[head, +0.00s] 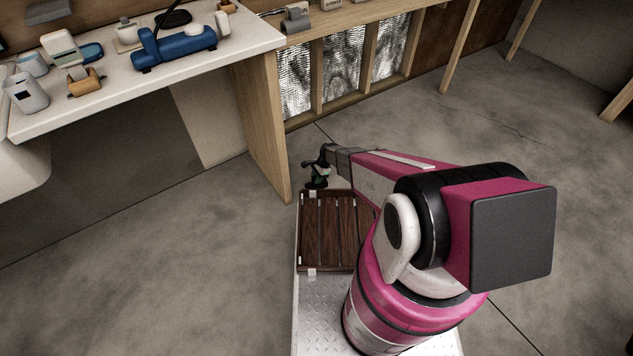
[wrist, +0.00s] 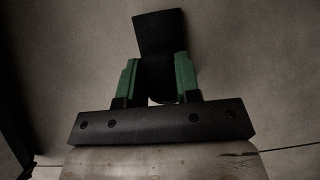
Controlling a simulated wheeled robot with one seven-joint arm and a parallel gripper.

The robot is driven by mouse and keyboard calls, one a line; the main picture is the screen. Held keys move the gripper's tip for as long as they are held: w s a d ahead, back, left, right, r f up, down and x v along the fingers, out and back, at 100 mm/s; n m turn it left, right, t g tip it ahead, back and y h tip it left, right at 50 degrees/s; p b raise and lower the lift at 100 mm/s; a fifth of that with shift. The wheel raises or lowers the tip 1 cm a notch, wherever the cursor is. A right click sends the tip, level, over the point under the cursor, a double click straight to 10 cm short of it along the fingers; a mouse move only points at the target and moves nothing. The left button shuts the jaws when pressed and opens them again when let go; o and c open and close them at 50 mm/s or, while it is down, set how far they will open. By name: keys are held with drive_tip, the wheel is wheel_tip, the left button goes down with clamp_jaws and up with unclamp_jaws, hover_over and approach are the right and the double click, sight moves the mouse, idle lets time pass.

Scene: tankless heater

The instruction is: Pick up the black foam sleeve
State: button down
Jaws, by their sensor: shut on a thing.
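The black foam sleeve (wrist: 158,34) is a dark, flat-sided piece in the wrist view. My gripper (wrist: 158,77) is shut on it, with one green finger on each side. The sleeve's far part sticks out beyond the fingertips, slightly tilted. In the head view my gripper (head: 318,174) is small and dark, above the floor just past the slatted wooden deck. There I cannot clearly tell the sleeve from the dark gripper parts.
A white counter (head: 110,108) at upper left holds a blue device (head: 175,48), an orange tape dispenser (head: 86,83) and other small items. Its wooden end panel (head: 262,125) stands just left of my gripper. An open stud wall (head: 345,65) is behind. Concrete floor (head: 500,110) is clear to the right.

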wheel_tip(320, 180, up, 10)
idle(0.5)
idle(0.4)
